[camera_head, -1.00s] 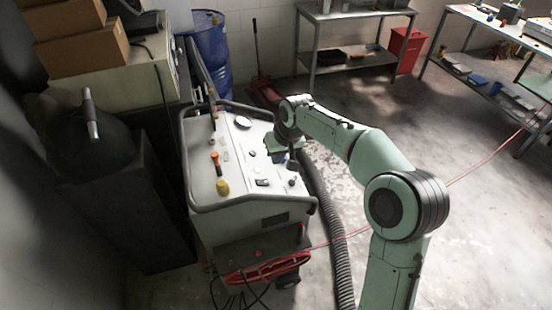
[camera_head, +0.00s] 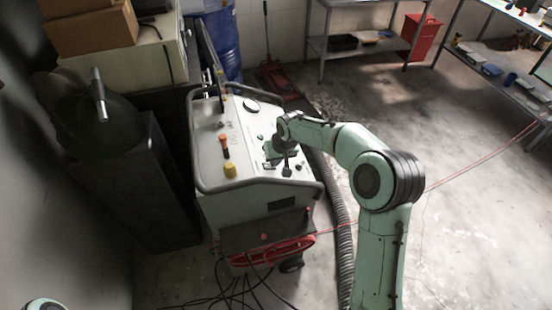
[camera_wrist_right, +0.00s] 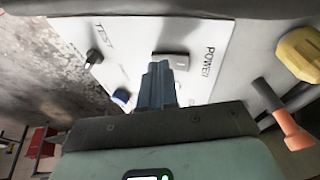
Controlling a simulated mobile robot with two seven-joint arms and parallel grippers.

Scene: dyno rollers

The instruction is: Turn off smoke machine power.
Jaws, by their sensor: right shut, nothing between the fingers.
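The smoke machine (camera_head: 250,186) is a white-topped cart with a sloping control panel and a dark tube rail around it. In the right wrist view, its panel (camera_wrist_right: 130,45) carries the word POWER beside a grey rocker-like switch (camera_wrist_right: 172,60). My right gripper (camera_wrist_right: 158,75) is shut and empty, its fingertips just at the near edge of this switch; I cannot tell whether they touch it. In the head view, my right gripper (camera_head: 287,171) is over the lower right of the panel and hides part of it. My left gripper is out of view.
A yellow knob (camera_wrist_right: 300,53) and an orange-tipped lever (camera_wrist_right: 290,132) stand beside the switch. A black knob (camera_wrist_right: 93,57) and a blue button (camera_wrist_right: 122,97) are on the other side. A corrugated hose (camera_head: 341,225) runs down the cart's right side. Open floor lies further right.

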